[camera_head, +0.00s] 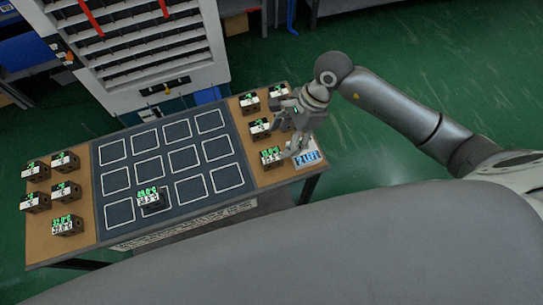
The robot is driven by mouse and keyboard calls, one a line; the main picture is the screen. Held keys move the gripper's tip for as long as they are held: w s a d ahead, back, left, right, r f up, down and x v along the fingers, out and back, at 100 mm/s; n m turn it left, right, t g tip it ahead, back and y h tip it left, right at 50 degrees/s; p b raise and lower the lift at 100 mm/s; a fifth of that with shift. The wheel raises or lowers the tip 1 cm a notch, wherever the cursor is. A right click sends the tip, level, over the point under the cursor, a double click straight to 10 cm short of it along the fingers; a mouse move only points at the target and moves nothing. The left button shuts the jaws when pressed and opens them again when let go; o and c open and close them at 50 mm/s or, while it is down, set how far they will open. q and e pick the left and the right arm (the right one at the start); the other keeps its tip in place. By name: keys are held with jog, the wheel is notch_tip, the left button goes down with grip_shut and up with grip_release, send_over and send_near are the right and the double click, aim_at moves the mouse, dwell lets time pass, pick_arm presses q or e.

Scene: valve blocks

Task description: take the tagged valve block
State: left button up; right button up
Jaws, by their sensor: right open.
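Dark valve blocks with green markings and white labels stand on a table. One block (151,201) sits on the dark mat, in the front row of outlined squares. Several stand on the left board, including a front one (67,225). Several stand on the right board, including a front one (271,158) and one behind it (260,128). I cannot tell which is the tagged one. My right gripper (286,131) is open above the right board, partly covering the blocks there. I see nothing held in it. My left gripper is not in view.
A blue and white card (308,159) lies at the table's right front corner. The mat (169,175) has several empty white-outlined squares. A white shelf cabinet (150,85) stands behind the table. Green floor (420,60) is open at the right.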

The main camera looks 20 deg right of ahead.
aim_at(273, 155)
jog(key=p+x, duration=0.1)
jog(key=x, duration=0.3)
jog(key=shift+a+f, duration=0.15)
jog(key=shift+a, duration=0.1)
jog(key=p+x, duration=0.2)
jog(key=x, duration=0.2)
jog(key=shift+a+f, duration=0.2)
jog(key=shift+f, duration=0.05)
jog(key=shift+a+f, duration=0.1)
jog(key=shift+f, duration=0.3)
grip_shut()
jog(key=shift+r, duration=0.15)
